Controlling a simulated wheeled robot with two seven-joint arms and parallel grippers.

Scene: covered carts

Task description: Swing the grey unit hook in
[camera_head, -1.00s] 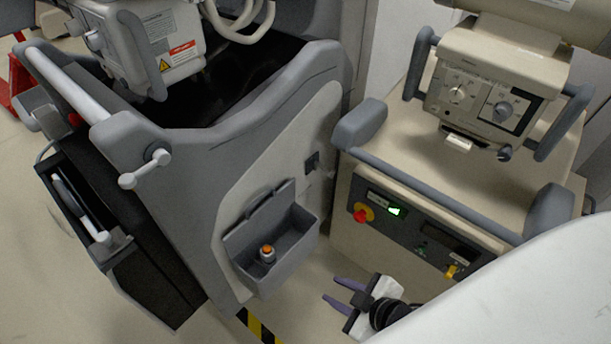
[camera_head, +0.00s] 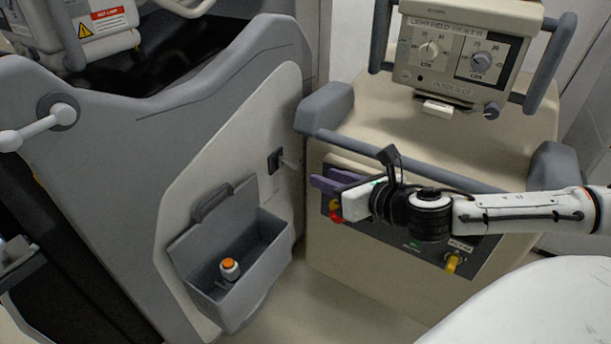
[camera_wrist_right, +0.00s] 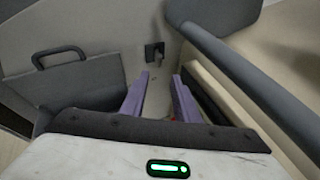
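The grey unit (camera_head: 120,130) stands at the left with a pale side panel. A small hook (camera_head: 290,163) sticks out from a dark plate on that panel, toward the beige cart; it also shows in the wrist view (camera_wrist_right: 157,52). My right gripper (camera_head: 321,180) has purple fingers pointing left, between the hook and the beige cart's front. In the wrist view its fingers (camera_wrist_right: 160,77) are apart with nothing between them, and the hook lies ahead, apart from the tips. My left gripper is not in view.
The beige cart (camera_head: 440,170) stands close at the right, with a grey rail and a control panel, partly hidden by my right arm. An open grey bin (camera_head: 240,265) holding an orange-capped bottle (camera_head: 230,268) juts from the unit below the hook. The gap between unit and cart is narrow.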

